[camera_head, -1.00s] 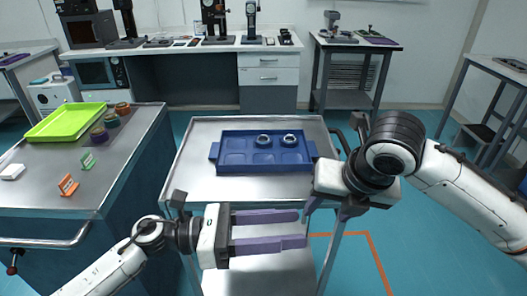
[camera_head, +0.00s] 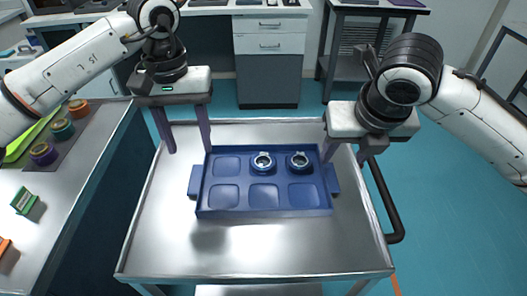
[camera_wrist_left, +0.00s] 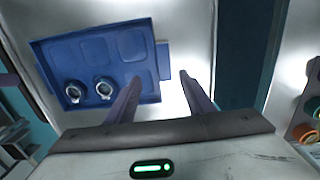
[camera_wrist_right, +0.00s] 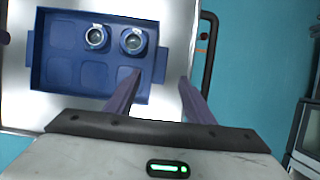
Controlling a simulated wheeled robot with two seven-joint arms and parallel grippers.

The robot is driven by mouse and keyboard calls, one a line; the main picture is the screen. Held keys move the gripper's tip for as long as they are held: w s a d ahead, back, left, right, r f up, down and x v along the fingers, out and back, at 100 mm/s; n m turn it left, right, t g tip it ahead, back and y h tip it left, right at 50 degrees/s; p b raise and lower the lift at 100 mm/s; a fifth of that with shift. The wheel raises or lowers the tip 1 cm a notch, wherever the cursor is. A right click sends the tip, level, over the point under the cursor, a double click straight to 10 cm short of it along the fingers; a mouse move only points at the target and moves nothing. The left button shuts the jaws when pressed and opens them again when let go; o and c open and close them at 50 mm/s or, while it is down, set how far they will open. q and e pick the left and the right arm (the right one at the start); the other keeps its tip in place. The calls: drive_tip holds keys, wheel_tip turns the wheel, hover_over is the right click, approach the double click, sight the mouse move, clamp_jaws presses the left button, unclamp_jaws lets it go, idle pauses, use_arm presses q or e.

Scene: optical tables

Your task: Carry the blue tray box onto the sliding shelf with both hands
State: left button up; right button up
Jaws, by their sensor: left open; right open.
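The blue tray box (camera_head: 264,212) lies flat on a metal-topped cart (camera_head: 165,235). It has square recesses, a tab handle at each end, and two round ringed pieces (camera_head: 263,162) (camera_head: 299,161) in its far row. My left gripper (camera_head: 190,149) is open and empty, pointing down near the left handle (camera_head: 195,182). My right gripper (camera_head: 344,158) is open and empty, pointing down near the right handle (camera_head: 333,180). In both wrist views each handle shows beyond and between the fingertips; contact is not visible. I cannot tell which surface is the sliding shelf.
A bench at left holds a green tray (camera_head: 18,143), several round jars (camera_head: 62,128) and a green-and-white stand (camera_head: 24,201). A black handle (camera_head: 396,215) curves off the cart's right side. The cart top in front of the tray box is clear. White drawers (camera_head: 268,45) stand behind.

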sight(196, 178)
use_arm(q)
drive_tip(key=f, duration=0.9)
drive_tip(key=shift+s+a+f, duration=0.1)
drive_tip(key=shift+a+f, duration=0.1)
drive_tip(key=shift+f, duration=0.05)
use_arm(e)
drive_tip(key=x, duration=0.9)
drive_tip(key=shift+a+f, duration=0.1)
drive_tip(key=shift+f, duration=0.35)
use_arm(q)
clamp_jaws()
use_arm(e)
drive_tip(key=shift+w+r, duration=0.1)
clamp_jaws()
